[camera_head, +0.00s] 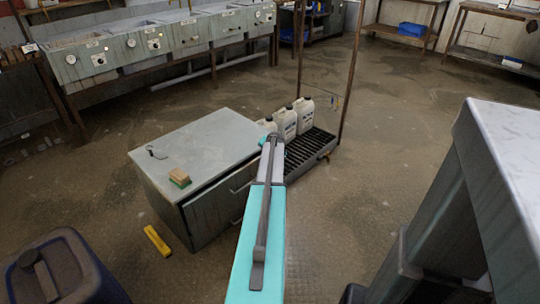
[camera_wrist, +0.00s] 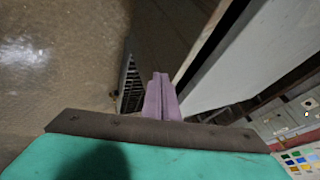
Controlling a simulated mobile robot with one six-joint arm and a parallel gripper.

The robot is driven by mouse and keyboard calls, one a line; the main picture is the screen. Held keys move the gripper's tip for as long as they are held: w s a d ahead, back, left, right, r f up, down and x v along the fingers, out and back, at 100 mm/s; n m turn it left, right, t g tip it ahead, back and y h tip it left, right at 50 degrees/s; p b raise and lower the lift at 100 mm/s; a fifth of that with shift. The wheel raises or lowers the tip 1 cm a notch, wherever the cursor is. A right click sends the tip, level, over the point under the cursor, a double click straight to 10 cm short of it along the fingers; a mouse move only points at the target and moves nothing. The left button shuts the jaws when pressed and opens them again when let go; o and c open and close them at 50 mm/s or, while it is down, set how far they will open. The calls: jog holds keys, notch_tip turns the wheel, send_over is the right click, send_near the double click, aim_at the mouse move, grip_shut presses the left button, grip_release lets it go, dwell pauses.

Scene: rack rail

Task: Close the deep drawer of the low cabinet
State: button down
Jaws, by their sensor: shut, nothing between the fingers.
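The low cabinet (camera_head: 195,140) is a grey box with a pale top, left of my arm in the head view. Its front (camera_head: 212,208) faces the lower right and has bar handles, partly hidden by my arm. A dark gap runs between the top and the front, so the front seems to stand slightly out. I cannot tell how far the deep drawer is open. In the wrist view my gripper (camera_wrist: 161,80) has its mauve fingers together and empty. A pale panel (camera_wrist: 255,60) with a dark gap along its edge lies to its right; contact is not visible.
White jugs (camera_head: 287,122) stand on a black slatted rack (camera_head: 312,149) beyond the cabinet. A sponge (camera_head: 179,177) lies on the cabinet top. A yellow object (camera_head: 157,240) and a blue container (camera_head: 62,270) are at lower left.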

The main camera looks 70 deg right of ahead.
jog(key=s+f+p+v, duration=0.1)
jog(key=s+v, duration=0.1)
jog(key=v, duration=0.9)
jog(key=shift+s+a, duration=0.25)
jog(key=shift+s, duration=0.1)
jog(key=shift+r, duration=0.1)
